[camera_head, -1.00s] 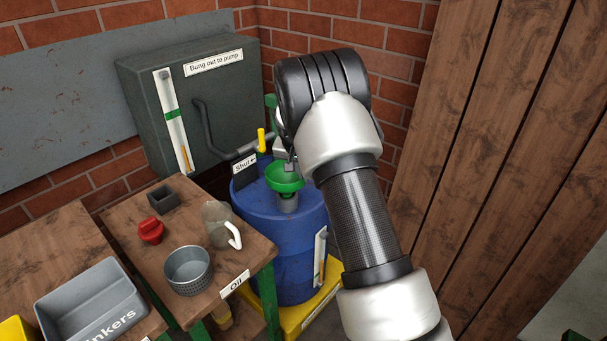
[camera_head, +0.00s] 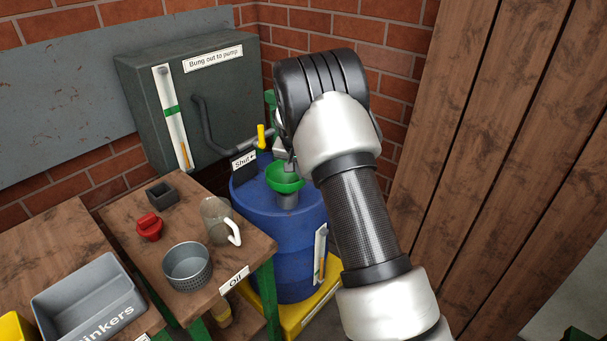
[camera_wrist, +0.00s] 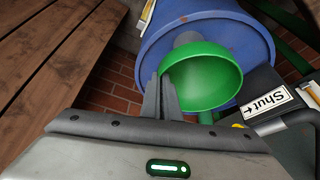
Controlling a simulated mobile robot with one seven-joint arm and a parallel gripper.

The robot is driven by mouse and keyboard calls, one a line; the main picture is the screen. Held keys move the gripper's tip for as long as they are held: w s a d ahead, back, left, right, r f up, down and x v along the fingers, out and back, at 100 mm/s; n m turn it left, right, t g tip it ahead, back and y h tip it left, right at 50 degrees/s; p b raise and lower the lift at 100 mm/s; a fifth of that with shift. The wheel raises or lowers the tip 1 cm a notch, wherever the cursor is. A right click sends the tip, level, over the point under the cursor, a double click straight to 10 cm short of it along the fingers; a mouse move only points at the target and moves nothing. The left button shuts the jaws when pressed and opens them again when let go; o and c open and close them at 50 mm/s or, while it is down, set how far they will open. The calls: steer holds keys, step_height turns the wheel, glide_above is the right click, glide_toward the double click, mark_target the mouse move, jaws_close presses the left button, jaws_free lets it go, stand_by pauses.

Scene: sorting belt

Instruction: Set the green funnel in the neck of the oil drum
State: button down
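The green funnel (camera_head: 284,181) is over the top of the blue oil drum (camera_head: 282,238), bowl facing up. The drum's grey neck (camera_head: 287,201) shows just below it in the head view. In the wrist view the funnel (camera_wrist: 203,76) fills the middle, and part of the grey neck (camera_wrist: 187,38) shows behind its rim. My gripper (camera_wrist: 162,86) is shut on the funnel's rim, its two fingers close together. In the head view my wrist hides most of the fingers.
A "Shut" sign (camera_head: 244,161) and a yellow handle (camera_head: 261,137) stand close behind the funnel. A wooden bench (camera_head: 190,228) left of the drum holds a clear jug (camera_head: 214,221), a perforated metal cup (camera_head: 187,268) and a red part (camera_head: 149,227). A plank wall (camera_head: 500,130) is at right.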

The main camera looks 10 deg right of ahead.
stand_by(0.4)
steer(key=c, duration=1.9)
jaws_free()
steer(key=shift+c, duration=0.2)
steer(key=c, duration=0.5)
steer(key=shift+o, duration=0.2)
steer(key=shift+r+p, duration=2.1)
steer(key=shift+r, duration=1.85)
